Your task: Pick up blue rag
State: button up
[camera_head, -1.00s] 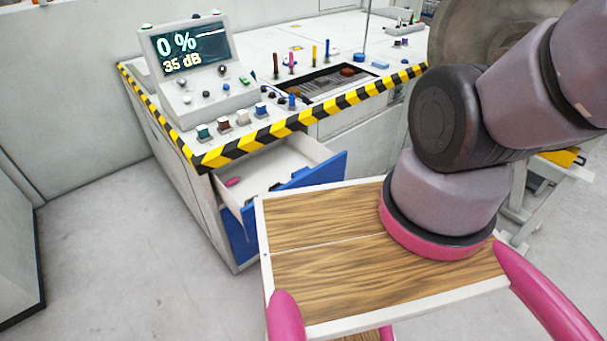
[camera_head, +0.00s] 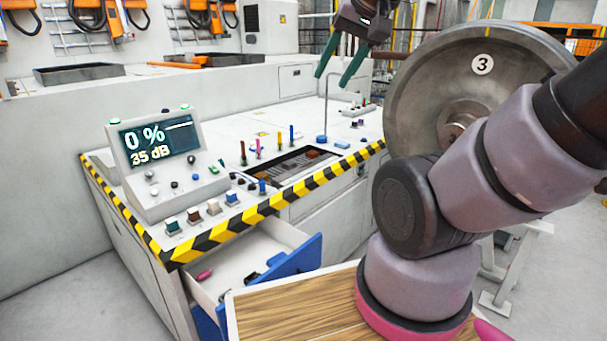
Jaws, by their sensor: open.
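My gripper (camera_head: 333,78) is at the top middle, its two green fingers apart and pointing down, with nothing between them. It is in the air above the back of the white console (camera_head: 275,122). A small flat blue item (camera_head: 342,144) lies on the console top, in front of and below the gripper. It is too small to tell whether it is the blue rag. A blue round base with a thin rod (camera_head: 322,139) stands just left of it. No other thing in view clearly looks like a rag.
An open drawer (camera_head: 262,232) with a blue front holds a pink item and dark items. A display panel (camera_head: 158,142) stands on the console's left. Colored upright tools surround a dark recess (camera_head: 300,160). A large metal wheel (camera_head: 430,85) marked 3 stands behind my arm.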

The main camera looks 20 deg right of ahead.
aim_at(271, 262)
jog(key=l, duration=0.75)
jog(key=i+l+u, duration=0.15)
jog(key=i+l, duration=0.7)
